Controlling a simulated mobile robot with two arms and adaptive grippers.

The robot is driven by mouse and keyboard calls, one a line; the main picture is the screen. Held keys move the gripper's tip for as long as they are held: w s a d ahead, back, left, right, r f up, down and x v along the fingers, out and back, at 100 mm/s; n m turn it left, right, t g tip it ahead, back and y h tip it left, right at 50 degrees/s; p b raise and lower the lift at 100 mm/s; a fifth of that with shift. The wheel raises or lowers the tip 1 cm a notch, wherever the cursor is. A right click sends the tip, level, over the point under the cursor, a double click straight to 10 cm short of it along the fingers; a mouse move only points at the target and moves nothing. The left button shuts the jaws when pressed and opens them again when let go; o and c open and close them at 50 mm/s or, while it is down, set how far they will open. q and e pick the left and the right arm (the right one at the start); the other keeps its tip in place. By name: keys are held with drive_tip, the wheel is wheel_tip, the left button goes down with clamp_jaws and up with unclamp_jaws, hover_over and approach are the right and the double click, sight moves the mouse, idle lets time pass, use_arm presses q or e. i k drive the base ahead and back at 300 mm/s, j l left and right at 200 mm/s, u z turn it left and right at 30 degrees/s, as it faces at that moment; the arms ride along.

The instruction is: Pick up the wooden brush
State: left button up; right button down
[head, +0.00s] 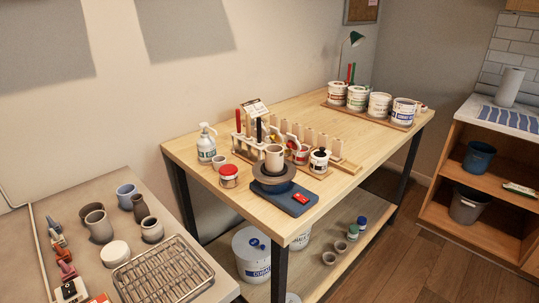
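I cannot make out a wooden brush with certainty. A wooden tool rack (298,148) on the central table holds upright tools, among them a red-handled one (238,121) and a black-handled one (259,130). Several small tools lie along the left edge of the grey table, including a red one (67,271); they are too small to name. Neither of my grippers is in view.
The wooden table (375,150) bears a mug (274,158) on a dark turntable, jars, a spray bottle (206,146) and several white tubs at the back right. The grey table (88,262) holds pots and a wire rack (163,275). Floor shows at right.

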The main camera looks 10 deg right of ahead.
sight(248, 137)
drive_tip(key=i+l+u, duration=0.15)
drive_tip(key=u, duration=0.35)
drive_tip(key=l+u, duration=0.35)
drive_tip(key=u, duration=0.15)
drive_tip(key=i+l+u, duration=0.1)
drive_tip(key=l+u, duration=0.2)
drive_tip(key=u, duration=0.15)
